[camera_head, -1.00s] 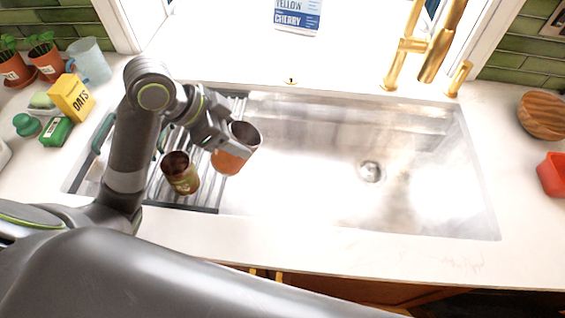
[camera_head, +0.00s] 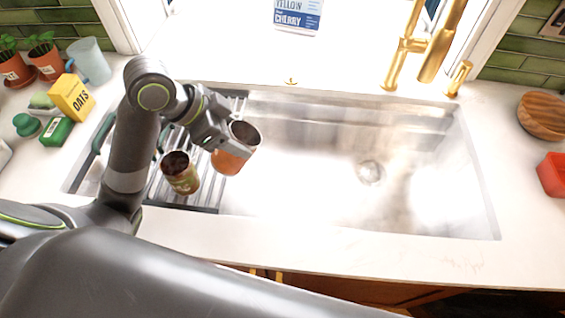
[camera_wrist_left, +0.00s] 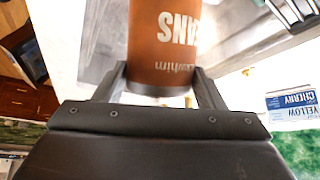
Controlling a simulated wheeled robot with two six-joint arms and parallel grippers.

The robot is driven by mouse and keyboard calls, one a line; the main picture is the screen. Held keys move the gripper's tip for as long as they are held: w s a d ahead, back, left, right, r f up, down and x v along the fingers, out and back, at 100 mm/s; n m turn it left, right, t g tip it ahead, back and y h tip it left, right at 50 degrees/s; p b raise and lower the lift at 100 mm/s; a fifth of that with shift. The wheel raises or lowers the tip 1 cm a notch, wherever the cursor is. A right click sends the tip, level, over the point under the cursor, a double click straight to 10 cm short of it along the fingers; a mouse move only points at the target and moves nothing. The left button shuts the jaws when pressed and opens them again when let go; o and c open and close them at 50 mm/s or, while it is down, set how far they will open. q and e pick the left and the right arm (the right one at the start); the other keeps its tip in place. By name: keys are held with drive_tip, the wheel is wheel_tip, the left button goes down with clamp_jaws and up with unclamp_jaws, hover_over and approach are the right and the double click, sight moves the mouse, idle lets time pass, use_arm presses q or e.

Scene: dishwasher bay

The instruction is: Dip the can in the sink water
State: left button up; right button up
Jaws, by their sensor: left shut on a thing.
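An orange-brown can (camera_head: 229,161) with an open top is in my left gripper (camera_head: 222,146) in the head view. The gripper is shut on it and holds it slightly tilted over the right part of the drying rack. In the left wrist view the same can (camera_wrist_left: 165,45), with white lettering, sits between the two fingers (camera_wrist_left: 162,88). The steel sink (camera_head: 310,170) lies to the right of the can, with a round drain (camera_head: 369,172). I cannot make out a water surface in the glare. My right gripper is not in view.
A second, darker can (camera_head: 181,177) stands on the rack (camera_head: 208,195). A gold faucet (camera_head: 432,55) rises behind the sink. A wooden bowl (camera_head: 543,115) and red container (camera_head: 552,175) are at right.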

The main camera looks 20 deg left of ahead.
use_arm(q)
drive_tip(key=shift+f+b, duration=1.35)
drive_tip(key=shift+f, duration=0.55)
drive_tip(key=shift+d+f, duration=0.1)
drive_tip(key=shift+s+f, duration=0.1)
drive_tip(key=shift+f, duration=0.1)
idle(0.5)
drive_tip(key=shift+r+p, duration=0.55)
drive_tip(key=shift+r, duration=0.05)
wheel_tip(320, 180, up, 3)
drive_tip(key=p, duration=0.3)
drive_tip(key=shift+r, duration=0.15)
idle(0.4)
